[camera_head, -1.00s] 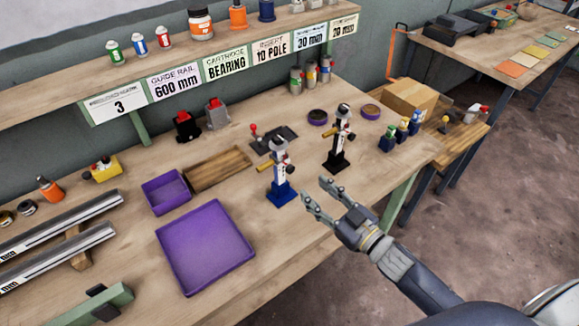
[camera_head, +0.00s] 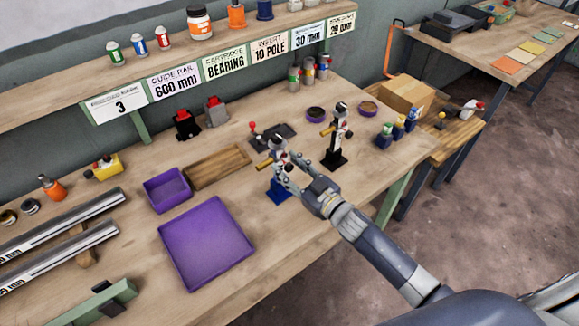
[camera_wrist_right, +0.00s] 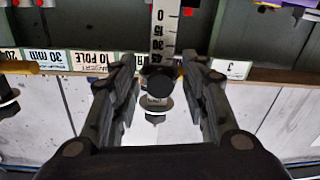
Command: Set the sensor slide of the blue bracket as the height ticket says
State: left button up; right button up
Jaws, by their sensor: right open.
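The blue bracket (camera_head: 278,192) stands on the bench, with a white upright and a brass-coloured rod pointing left. My right gripper (camera_head: 284,176) is open at its upright, fingers partly covering it. In the right wrist view, a dark round knob (camera_wrist_right: 160,82) lies between the two open fingers (camera_wrist_right: 160,75); contact cannot be told. Behind it is the white scale (camera_wrist_right: 165,30), its numbers upside down. The slide's exact reading is hidden. Shelf-edge tickets read 30 mm (camera_head: 309,37) and apparently 20 mm (camera_head: 341,25); their small headings are unreadable. My left gripper is not in view.
A similar black bracket (camera_head: 335,152) stands close, right of and behind my right gripper. A purple tray (camera_head: 205,245) and a smaller purple bin (camera_head: 167,190) lie to the left. Several small bottles stand to the right.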

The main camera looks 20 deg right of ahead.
grip_shut()
notch_tip(320, 180, down, 5)
jog(key=b, duration=0.3)
jog(key=shift+r+b, duration=0.1)
jog(key=shift+b, duration=0.25)
grip_release()
